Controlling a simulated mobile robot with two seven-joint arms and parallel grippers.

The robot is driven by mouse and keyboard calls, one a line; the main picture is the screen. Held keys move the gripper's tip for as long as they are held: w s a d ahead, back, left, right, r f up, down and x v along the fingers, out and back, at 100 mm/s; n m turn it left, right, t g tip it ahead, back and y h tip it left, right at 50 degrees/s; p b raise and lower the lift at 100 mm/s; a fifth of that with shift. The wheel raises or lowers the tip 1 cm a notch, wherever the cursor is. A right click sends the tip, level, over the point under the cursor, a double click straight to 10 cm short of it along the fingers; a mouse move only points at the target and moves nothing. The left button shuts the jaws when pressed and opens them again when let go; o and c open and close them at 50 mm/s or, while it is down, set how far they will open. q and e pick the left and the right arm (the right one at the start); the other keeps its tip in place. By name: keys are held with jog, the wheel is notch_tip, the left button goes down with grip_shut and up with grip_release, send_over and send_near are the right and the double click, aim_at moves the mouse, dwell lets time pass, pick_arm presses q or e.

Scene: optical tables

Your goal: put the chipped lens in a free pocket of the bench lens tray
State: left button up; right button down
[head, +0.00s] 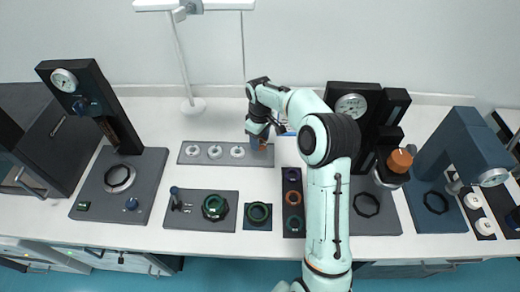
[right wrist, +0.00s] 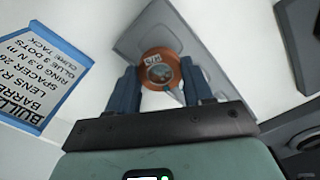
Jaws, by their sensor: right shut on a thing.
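My right gripper (head: 259,141) is over the right end of a grey plate with several round seats. In the right wrist view its two blue fingers (right wrist: 160,90) are shut on an orange-rimmed round lens (right wrist: 158,55), with a small white label on the rim. A pale pointed mark shows at its lower edge; I cannot tell if it is a chip. My left gripper is not in view.
The grey plate (head: 205,160) carries three white rings. A printed card (right wrist: 40,60) lies beside it. A dark gauge stand (head: 92,85) is at left, another (head: 350,98) behind my right arm, and a blue-grey press (head: 455,150) at right. Clear white table lies left of the plate.

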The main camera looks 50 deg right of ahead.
aim_at(260, 155)
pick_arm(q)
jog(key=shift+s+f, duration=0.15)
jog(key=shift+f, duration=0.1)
pick_arm(e)
notch_tip(260, 155, down, 5)
jog(key=shift+f, duration=0.15)
jog(key=shift+f, duration=0.2)
jog(key=shift+c, duration=2.3)
grip_release()
jog(key=shift+r, duration=0.15)
notch_tip(260, 155, up, 12)
jog(key=shift+r+p, duration=0.1)
jog(key=shift+p, duration=0.3)
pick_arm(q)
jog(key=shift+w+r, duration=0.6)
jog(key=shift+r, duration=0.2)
